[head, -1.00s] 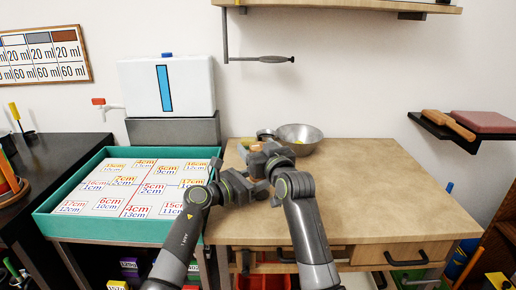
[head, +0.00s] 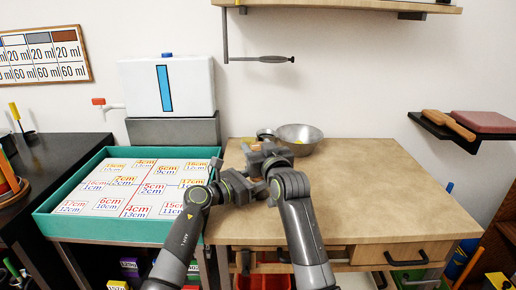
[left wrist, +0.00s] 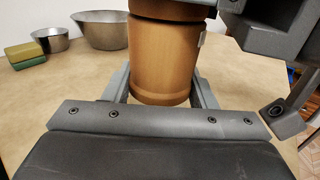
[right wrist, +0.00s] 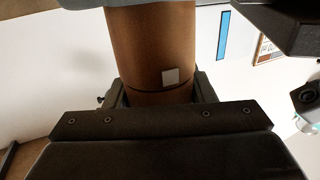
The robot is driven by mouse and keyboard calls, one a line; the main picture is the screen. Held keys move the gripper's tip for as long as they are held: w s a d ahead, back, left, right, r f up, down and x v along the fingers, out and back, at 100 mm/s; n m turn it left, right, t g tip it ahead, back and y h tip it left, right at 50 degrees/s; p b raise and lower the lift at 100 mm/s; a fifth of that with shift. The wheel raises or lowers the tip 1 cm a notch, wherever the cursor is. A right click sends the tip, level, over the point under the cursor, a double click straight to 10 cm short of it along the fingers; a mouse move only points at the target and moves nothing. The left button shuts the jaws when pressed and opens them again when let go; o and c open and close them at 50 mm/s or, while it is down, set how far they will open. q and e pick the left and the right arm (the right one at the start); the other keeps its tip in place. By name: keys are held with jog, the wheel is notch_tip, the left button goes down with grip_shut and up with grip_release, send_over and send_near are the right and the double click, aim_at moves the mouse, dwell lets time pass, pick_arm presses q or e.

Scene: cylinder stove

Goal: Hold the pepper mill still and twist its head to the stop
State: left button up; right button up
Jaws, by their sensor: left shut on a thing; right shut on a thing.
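The pepper mill is a brown wooden cylinder, upright in the left wrist view (left wrist: 160,65), with a dark seam near its top. A small pale square mark sits at its right edge there. In the right wrist view the mill (right wrist: 145,45) fills the middle and the pale mark (right wrist: 170,76) faces the camera, just above a dark line. My left gripper (head: 258,190) is shut around the mill's lower part. My right gripper (head: 258,157) is shut on the mill higher up. In the head view the grippers hide most of the mill.
A metal bowl (head: 298,140) and a small pot (left wrist: 52,39) stand behind the mill. A green and yellow block (left wrist: 26,55) lies near the pot. A teal tray (head: 50,226) with number cards stands left. The wooden table's right side (head: 370,190) is clear.

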jog(key=shift+d+f+m+t+h, duration=0.1)
jog(key=shift+m+t+h, duration=0.3)
jog(key=shift+m+h, duration=0.85)
jog(key=shift+d+h, duration=0.1)
jog(key=shift+h, duration=0.55)
jog(key=o, duration=1)
notch_tip(320, 180, up, 10)
jog(key=shift+r, duration=0.1)
